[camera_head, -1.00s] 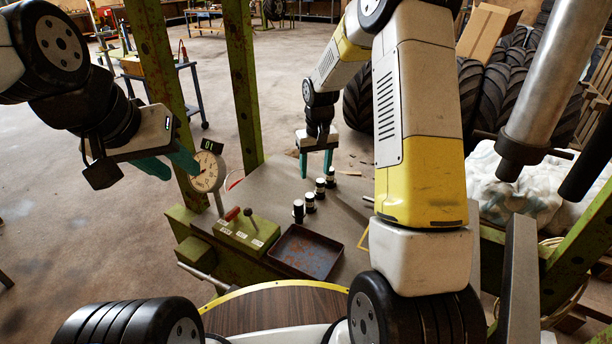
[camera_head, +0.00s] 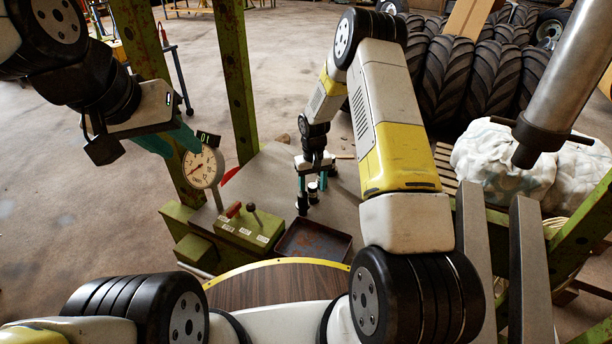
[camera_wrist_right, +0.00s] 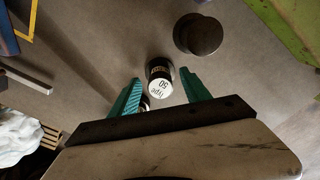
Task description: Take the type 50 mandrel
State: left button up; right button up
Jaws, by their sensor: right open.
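The type 50 mandrel (camera_wrist_right: 159,82) is a small black cylinder with a white end face marked "type 50", upside down in the right wrist view. It stands between the fingertips of my open right gripper (camera_wrist_right: 168,92), with gaps on both sides. In the head view my right gripper (camera_head: 312,181) points down over the row, around a black-and-white mandrel (camera_head: 312,194).
A dial gauge (camera_head: 202,167) and a green lever box (camera_head: 248,230) stand at the left of the bench. A rusty tray (camera_head: 313,242) lies nearer than the mandrels. Green posts (camera_head: 232,85) rise behind; white sacks (camera_head: 510,165) lie at the right.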

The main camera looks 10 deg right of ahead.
jog(key=shift+f, duration=0.25)
grip_shut()
jog(key=shift+r, duration=0.1)
dwell(1.2)
